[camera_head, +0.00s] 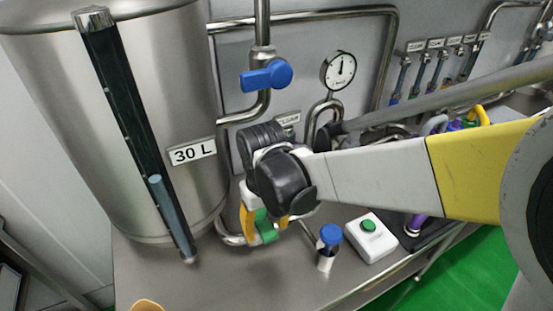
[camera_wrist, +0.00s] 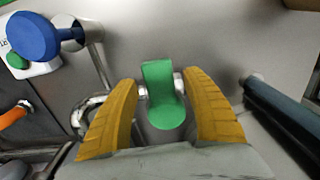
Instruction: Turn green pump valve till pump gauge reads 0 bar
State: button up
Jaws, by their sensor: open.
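The green pump valve (camera_head: 266,228) sits low on the steel pipework right of the tank. In the wrist view its green handle (camera_wrist: 163,100) lies between the yellow fingers. My gripper (camera_wrist: 160,82) is open, one finger on each side of the handle, with narrow gaps and no clear contact. In the head view my gripper (camera_head: 265,218) reaches down over the valve, and its body hides part of the pipe. The round pump gauge (camera_head: 338,70) stands on a pipe at the back wall. Its needle points roughly upward; the numbers are too small to read.
A large steel tank (camera_head: 150,90) labelled 30 L stands left. A blue valve (camera_head: 266,76) is on the pipe above. A blue-topped steel post (camera_head: 328,247) and a white box with a green button (camera_head: 370,238) stand right of my gripper.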

grip_shut()
jog(key=shift+d, duration=0.1)
dwell(0.3)
jog(key=shift+w+d+n+p, duration=0.3)
jog(key=shift+w+n, duration=0.9)
jog(key=shift+n, duration=1.8)
jog(key=shift+w+d+n+p, duration=0.3)
jog(key=shift+w+n, duration=0.85)
jog(key=shift+n, duration=1.85)
jog(key=shift+w+d+n+p, duration=0.3)
jog(key=shift+w+n, duration=0.9)
jog(key=shift+n, duration=1.8)
jog(key=shift+a, duration=0.15)
